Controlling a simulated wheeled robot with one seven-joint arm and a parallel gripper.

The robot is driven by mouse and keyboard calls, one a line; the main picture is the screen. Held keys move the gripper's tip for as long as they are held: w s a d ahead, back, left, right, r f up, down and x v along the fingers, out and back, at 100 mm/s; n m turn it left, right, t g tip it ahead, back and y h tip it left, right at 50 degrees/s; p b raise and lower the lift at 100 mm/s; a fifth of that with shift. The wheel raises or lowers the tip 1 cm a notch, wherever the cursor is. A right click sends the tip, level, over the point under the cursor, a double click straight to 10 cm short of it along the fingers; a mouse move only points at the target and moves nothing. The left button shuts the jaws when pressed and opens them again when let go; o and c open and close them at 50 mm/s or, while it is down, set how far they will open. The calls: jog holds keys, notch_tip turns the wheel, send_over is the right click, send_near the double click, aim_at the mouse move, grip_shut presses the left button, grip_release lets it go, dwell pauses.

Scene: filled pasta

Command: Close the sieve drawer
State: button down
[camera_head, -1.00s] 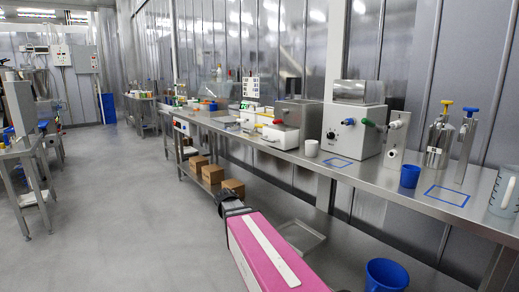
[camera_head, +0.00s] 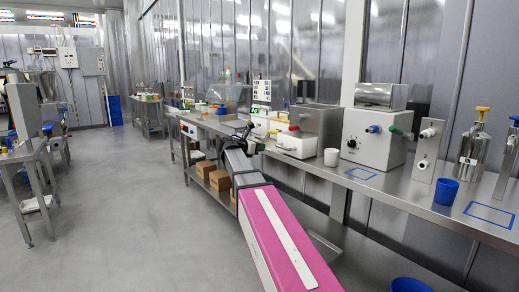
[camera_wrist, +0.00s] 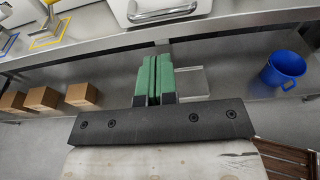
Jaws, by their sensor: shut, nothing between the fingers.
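A white drawer (camera_head: 296,146) sticks out at the front of a grey metal box on the steel bench; I take it to be the sieve drawer. In the wrist view, a white front with a metal bar handle (camera_wrist: 162,11) shows at the top edge, cut off by the frame; it seems to be this drawer. My gripper (camera_head: 246,131) is in front of the bench, left of the drawer in the head view. In the wrist view its green fingers (camera_wrist: 156,80) are together and empty, apart from the handle.
The grey box (camera_head: 318,128) has a red knob. Cardboard boxes (camera_wrist: 82,95) and a blue bucket (camera_wrist: 283,70) are on the lower shelf.

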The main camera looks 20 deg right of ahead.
jog(key=x, duration=1)
jog(key=shift+d, duration=0.25)
jog(key=shift+f, duration=0.1)
jog(key=x, duration=0.3)
jog(key=r+x, duration=0.1)
jog(key=x, duration=0.3)
jog(key=r+x, duration=0.1)
jog(key=x, duration=0.3)
jog(key=shift+w+d+r, duration=0.15)
jog(key=shift+w+d, duration=0.05)
jog(key=shift+d, duration=0.1)
